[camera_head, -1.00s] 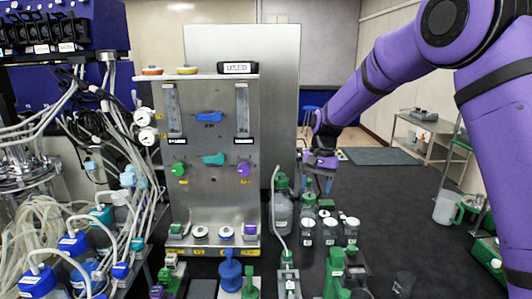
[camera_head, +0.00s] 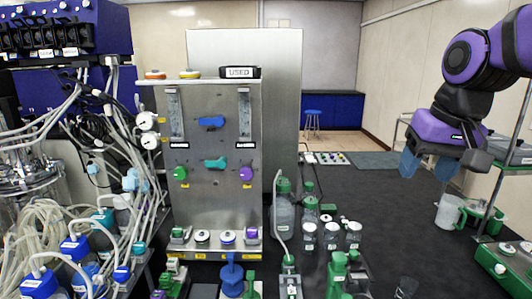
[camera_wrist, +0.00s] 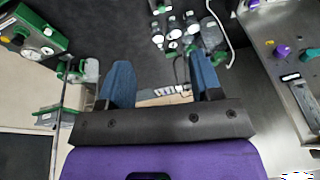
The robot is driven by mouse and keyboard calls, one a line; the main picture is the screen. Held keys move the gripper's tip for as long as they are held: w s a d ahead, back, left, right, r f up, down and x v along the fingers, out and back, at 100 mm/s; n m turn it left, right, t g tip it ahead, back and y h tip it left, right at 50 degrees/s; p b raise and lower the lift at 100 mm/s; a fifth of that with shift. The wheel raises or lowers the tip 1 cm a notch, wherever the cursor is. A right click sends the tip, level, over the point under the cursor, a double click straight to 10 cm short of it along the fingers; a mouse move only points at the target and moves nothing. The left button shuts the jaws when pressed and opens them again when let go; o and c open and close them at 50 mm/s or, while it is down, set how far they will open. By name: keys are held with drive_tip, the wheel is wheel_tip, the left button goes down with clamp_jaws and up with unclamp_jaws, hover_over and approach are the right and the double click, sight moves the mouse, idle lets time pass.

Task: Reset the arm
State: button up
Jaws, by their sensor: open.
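My gripper (camera_head: 428,165) is at the right of the head view, on my purple arm, raised above the dark bench. Its two blue fingers point down and stand apart. In the wrist view the fingers of my gripper (camera_wrist: 163,85) are wide apart at left and right, with nothing between them. The gripper touches no object that I can see.
A steel control panel (camera_head: 215,130) stands at centre left, with tubing and bottles to its left. Small jars (camera_head: 331,235) and green-capped bottles (camera_head: 284,210) stand on the dark bench (camera_head: 390,220). A clear jug (camera_head: 448,210) stands at the right, below my gripper.

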drive_tip(key=s+d+f+n+t, duration=0.1)
drive_tip(key=s+d+t, duration=0.1)
drive_tip(key=s, duration=1)
drive_tip(key=shift+s+d+f+h, duration=0.15)
drive_tip(key=shift+d+f+h, duration=0.1)
drive_tip(key=shift+d+h, duration=0.25)
drive_tip(key=shift+d, duration=0.1)
idle(0.9)
